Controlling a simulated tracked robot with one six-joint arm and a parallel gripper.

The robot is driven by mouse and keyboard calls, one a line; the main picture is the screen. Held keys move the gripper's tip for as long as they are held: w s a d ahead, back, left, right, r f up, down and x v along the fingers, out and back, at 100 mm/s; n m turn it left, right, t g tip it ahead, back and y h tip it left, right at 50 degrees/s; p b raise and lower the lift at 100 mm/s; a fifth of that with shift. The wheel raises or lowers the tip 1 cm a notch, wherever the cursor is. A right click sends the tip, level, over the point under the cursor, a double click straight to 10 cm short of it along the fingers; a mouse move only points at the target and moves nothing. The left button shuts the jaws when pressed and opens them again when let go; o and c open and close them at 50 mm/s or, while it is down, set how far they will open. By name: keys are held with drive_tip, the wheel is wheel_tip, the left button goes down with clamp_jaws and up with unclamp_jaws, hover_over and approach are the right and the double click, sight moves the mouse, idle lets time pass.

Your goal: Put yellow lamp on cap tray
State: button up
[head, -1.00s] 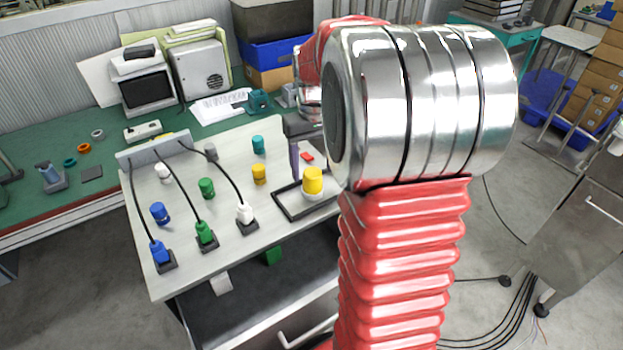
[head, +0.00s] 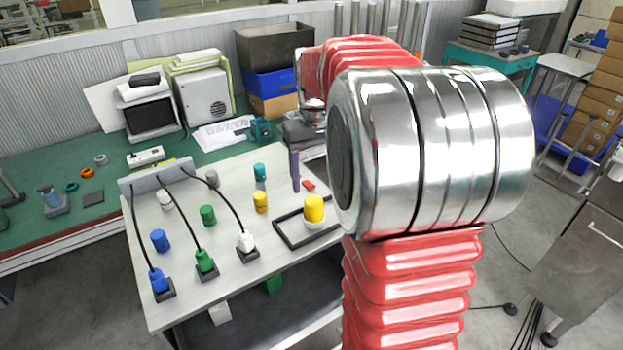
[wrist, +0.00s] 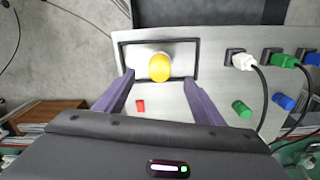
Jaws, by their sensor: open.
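The yellow lamp (head: 314,207), a yellow dome on a pale base, stands upright inside the black-framed tray (head: 281,234) on the white tabletop. In the wrist view the lamp (wrist: 160,67) shows from above, inside the dark frame (wrist: 122,59). My gripper (wrist: 158,76) is open and empty, its two purple fingers spread either side of the lamp in that picture. I see no contact with the lamp, and its exact height is hard to tell. In the head view one purple finger (head: 295,170) shows behind the lamp; my arm hides the rest of the gripper.
A yellow cylinder (head: 260,202), a teal one (head: 260,171) and a green one (head: 208,215) stand left of the tray. Blue, green and white plugs with black cables sit in sockets at the front. A small red block (head: 308,185) lies behind the tray.

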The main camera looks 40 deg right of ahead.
drive_tip(key=shift+a, duration=0.1)
drive_tip(key=shift+s+a+r, duration=0.15)
drive_tip(key=shift+a+r, duration=0.05)
drive_tip(key=shift+a, duration=0.15)
drive_tip(key=s+a+n+t, duration=0.1)
drive_tip(key=s+a+t, duration=0.1)
drive_tip(key=s+a, duration=0.5)
drive_tip(key=s+a+n+t, duration=0.1)
drive_tip(key=s+a+t, duration=0.2)
drive_tip(key=s+a, duration=0.5)
drive_tip(key=shift+s+a+n+t, duration=0.3)
drive_tip(key=shift+a+n, duration=0.1)
drive_tip(key=shift+a, duration=2.95)
drive_tip(key=shift+r, duration=0.1)
drive_tip(key=shift+c, duration=0.4)
